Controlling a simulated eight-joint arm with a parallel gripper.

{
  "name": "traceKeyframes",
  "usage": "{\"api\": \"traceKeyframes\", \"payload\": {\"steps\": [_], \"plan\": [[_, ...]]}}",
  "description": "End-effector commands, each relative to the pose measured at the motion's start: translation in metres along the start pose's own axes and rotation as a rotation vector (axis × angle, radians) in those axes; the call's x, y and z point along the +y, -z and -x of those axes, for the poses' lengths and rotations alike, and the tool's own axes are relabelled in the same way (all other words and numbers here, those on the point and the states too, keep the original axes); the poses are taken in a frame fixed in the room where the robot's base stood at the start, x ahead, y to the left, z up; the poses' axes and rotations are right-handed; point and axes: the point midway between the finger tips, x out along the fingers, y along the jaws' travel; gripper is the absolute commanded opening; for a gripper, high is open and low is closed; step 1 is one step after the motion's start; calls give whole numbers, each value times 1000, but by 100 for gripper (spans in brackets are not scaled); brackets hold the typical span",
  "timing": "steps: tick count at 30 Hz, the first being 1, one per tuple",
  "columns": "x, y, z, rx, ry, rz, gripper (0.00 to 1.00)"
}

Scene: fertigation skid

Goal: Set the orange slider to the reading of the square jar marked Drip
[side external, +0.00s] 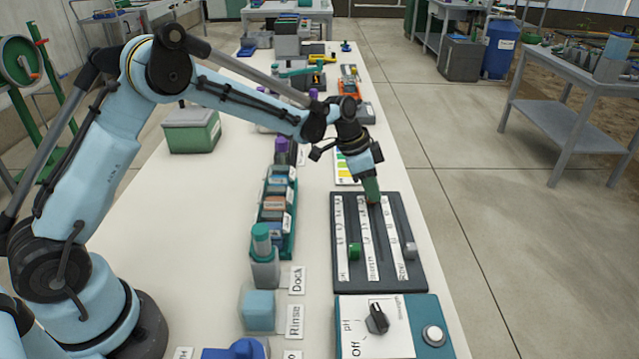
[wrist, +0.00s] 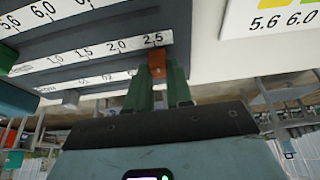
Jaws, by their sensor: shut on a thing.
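A dark slider panel (side external: 421,278) has white scale strips and several sliders. The orange slider (wrist: 157,62) is at the far end of its track, by the 2.5 mark in the wrist view. My gripper (side external: 372,196) is shut on it, its green fingers (wrist: 157,85) on either side of the knob. A green slider (side external: 354,250) and a grey slider (side external: 410,251) stand nearer the front of the panel. No jar label reading Drip can be made out. A pale blue square jar (side external: 258,310) stands beside the label Rinse (side external: 294,321).
A control box with a black knob (side external: 377,318) and a round button (side external: 433,335) adjoins the panel's front. A teal-capped bottle (side external: 263,262) and a rack (side external: 291,225) stand left. A colour card (wrist: 268,18) lies beyond the panel.

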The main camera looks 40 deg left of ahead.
Motion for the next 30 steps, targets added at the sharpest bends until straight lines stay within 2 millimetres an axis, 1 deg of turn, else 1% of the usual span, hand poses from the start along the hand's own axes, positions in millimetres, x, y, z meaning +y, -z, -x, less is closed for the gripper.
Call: {"api": "traceKeyframes", "payload": {"steps": [1,7,8,12,13,23,26,30], "plan": [[-5,0,0,3,13,0,0],[-6,0,0,4,18,1,0],[-6,0,0,4,18,1,24],[-6,0,0,4,17,1,45],[-5,0,0,4,16,1,47],[-4,0,3,3,12,1,47],[-3,0,11,3,11,2,47],[-3,0,33,3,12,4,47]]}}
